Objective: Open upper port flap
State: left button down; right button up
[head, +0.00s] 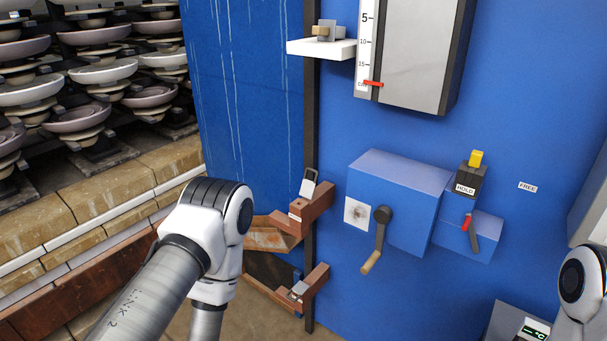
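A brown bracket (313,207) sticks out from the dark vertical strip on the blue wall. A small tilted grey plate (308,187) stands up at its top, and a rusty tray-like piece (268,238) reaches left from it. A second brown bracket (314,282) sits lower, with a small grey piece (299,289) on it. I cannot tell for certain which of these parts is the upper port flap. My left arm comes in from the left in front of the lower bracket area, and its gripper is not visible. Only part of my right arm shows at the right edge, without its gripper.
A blue box (402,179) with a crank handle (377,240) juts from the wall. A smaller box (471,236) has a red-tipped lever. A white shelf (320,48) and a grey cabinet (425,55) are above.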

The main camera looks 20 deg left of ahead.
aim_at(307, 188)
jog(key=i+j+z, duration=0.25)
jog(key=i+j, duration=0.15)
jog(key=i+j+z, duration=0.25)
jog(key=j, duration=0.35)
jog(key=i, duration=0.1)
